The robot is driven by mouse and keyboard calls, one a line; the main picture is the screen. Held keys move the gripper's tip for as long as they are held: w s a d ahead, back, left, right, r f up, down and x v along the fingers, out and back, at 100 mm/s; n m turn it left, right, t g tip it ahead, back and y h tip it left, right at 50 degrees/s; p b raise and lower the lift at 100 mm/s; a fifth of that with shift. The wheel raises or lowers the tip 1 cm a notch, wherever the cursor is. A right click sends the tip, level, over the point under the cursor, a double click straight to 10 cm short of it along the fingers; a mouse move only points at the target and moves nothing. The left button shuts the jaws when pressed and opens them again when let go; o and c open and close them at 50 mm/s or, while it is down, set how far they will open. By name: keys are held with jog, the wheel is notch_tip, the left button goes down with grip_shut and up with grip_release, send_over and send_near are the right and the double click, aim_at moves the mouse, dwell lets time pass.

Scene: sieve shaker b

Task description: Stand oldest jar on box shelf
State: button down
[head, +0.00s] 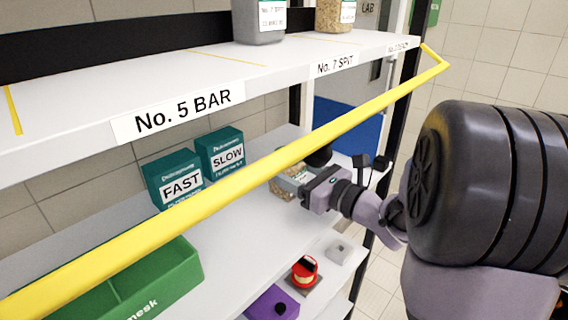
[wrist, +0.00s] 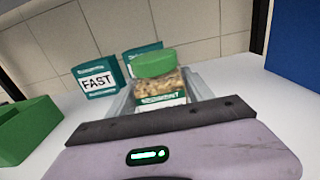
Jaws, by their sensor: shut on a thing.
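A jar with a green lid, tan contents and a white-and-green label (wrist: 160,84) is held upright between the grey fingers of my gripper (wrist: 158,98). In the head view my gripper (head: 306,187) is over the box shelf (head: 235,235), shut on the jar (head: 286,186), which is partly hidden by the yellow bar and gripper. Two teal boxes, FAST (head: 178,181) and SLOW (head: 222,155), stand on this shelf, left of the jar. I cannot tell whether the jar's base touches the shelf.
A yellow bar (head: 250,158) crosses in front of the upper shelf (head: 120,85), where two more jars (head: 258,22) (head: 335,15) stand. A green tray (head: 150,285) sits at the shelf's left.

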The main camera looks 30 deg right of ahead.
jog(key=shift+s+d+r, duration=0.1)
jog(key=shift+s+r, duration=0.05)
jog(key=shift+s, duration=0.3)
jog(key=c, duration=0.8)
grip_release()
jog(key=shift+w+f, duration=0.2)
jog(key=shift+f, duration=0.05)
jog(key=o, duration=0.3)
jog(key=shift+o, duration=0.5)
jog(key=shift+s+r, duration=0.1)
jog(key=shift+r, duration=0.05)
